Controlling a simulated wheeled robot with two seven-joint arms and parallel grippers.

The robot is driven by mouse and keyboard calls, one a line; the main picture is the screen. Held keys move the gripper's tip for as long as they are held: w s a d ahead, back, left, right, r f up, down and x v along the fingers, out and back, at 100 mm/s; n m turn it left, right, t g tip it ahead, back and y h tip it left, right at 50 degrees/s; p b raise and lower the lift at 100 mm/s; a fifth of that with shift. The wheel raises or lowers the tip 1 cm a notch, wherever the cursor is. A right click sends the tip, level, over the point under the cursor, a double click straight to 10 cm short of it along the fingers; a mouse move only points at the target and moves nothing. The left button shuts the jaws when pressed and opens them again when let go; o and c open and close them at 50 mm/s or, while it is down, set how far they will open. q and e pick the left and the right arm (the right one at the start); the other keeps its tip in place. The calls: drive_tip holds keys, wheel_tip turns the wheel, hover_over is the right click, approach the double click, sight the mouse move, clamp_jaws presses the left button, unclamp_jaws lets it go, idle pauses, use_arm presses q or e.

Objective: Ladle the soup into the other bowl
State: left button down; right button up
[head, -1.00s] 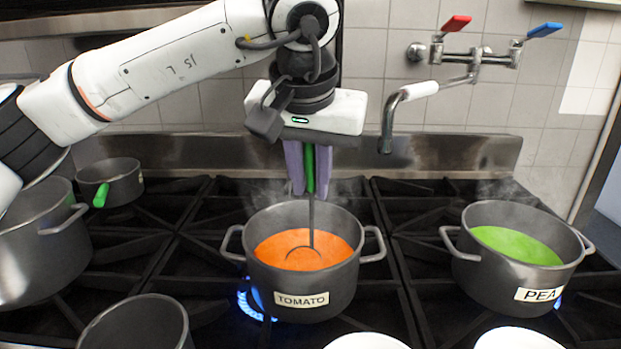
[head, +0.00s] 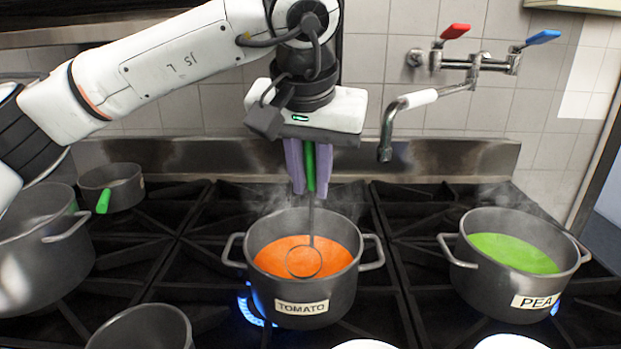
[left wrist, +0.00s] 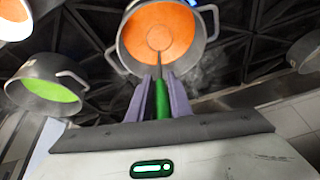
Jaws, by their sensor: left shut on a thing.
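My left gripper (head: 310,170) is shut on the green handle of the ladle (head: 310,215), above the tomato pot (head: 303,307). The handle also shows between the purple fingers in the left wrist view (left wrist: 161,100). The ladle hangs nearly upright, its round head at the surface of the orange soup (head: 270,258). Two white bowls, one left (head: 365,345) and one right (head: 510,343), are cut off at the head view's bottom edge. In the left wrist view, a white-rimmed bowl (left wrist: 22,33) at the top left corner holds something orange. My right gripper is not in view.
A pea pot (head: 480,285) with green soup stands to the right on the stove. Grey pots (head: 40,265) and a small green-handled pan (head: 115,190) stand at the left. A tap (head: 410,105) juts from the wall. Blue flames burn under the tomato pot.

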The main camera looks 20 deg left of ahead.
use_arm(q)
wheel_tip(320, 180, up, 4)
drive_tip(key=p, duration=0.2)
drive_tip(key=shift+p, duration=0.3)
drive_tip(key=shift+r, duration=4.2)
drive_tip(key=s+d, duration=1.4)
drive_tip(key=s, duration=0.5)
drive_tip(key=shift+d, duration=0.4)
